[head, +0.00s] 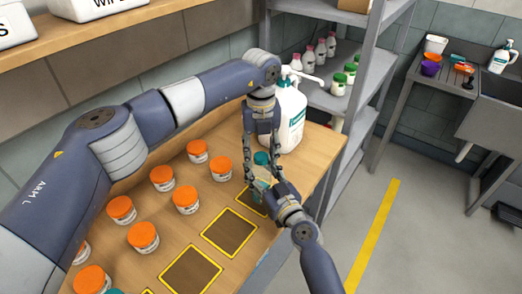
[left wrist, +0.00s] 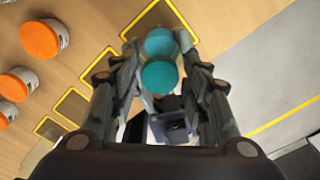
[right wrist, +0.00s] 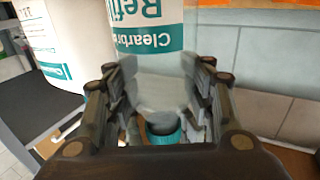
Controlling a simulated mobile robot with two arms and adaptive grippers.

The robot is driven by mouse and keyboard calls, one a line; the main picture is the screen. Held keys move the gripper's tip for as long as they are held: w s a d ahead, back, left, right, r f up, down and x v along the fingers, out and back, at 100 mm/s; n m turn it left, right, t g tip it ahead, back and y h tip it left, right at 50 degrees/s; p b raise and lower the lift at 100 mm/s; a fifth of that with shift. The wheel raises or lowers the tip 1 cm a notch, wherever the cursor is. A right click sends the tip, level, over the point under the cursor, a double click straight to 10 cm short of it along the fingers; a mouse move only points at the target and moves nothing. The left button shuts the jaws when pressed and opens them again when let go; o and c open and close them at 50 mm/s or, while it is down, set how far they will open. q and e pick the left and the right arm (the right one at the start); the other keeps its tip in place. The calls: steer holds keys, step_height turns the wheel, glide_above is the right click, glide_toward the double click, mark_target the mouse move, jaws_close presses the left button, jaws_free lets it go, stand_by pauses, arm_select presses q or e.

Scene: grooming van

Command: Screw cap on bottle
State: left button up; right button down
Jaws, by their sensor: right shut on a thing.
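A clear bottle (right wrist: 160,88) is held between the fingers of my right gripper (head: 258,177), over the yellow-edged square at the table's right end. A teal cap (head: 261,158) is at the bottle's top; I cannot tell whether it is seated or threaded. It also shows in the right wrist view (right wrist: 163,134), which is upside down. My left gripper (head: 262,150) points down from above, its fingers spread on both sides of the cap with gaps. In the left wrist view two teal rounds overlap between the fingers, the nearer one (left wrist: 160,77) in front.
Several orange-lidded jars (head: 186,200) stand to the left on the wooden table. Empty yellow-edged squares (head: 229,233) run along its front edge. A white pump bottle (head: 290,115) stands close behind the grippers. A grey shelf (head: 350,102) is to the right.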

arm_select(q)
steer(key=c, duration=0.7)
steer(key=m, duration=1)
steer(key=shift+m, duration=0.3)
steer(key=m, duration=0.4)
steer(key=o, duration=1.2)
steer(key=shift+o, duration=0.2)
step_height(320, 180, up, 12)
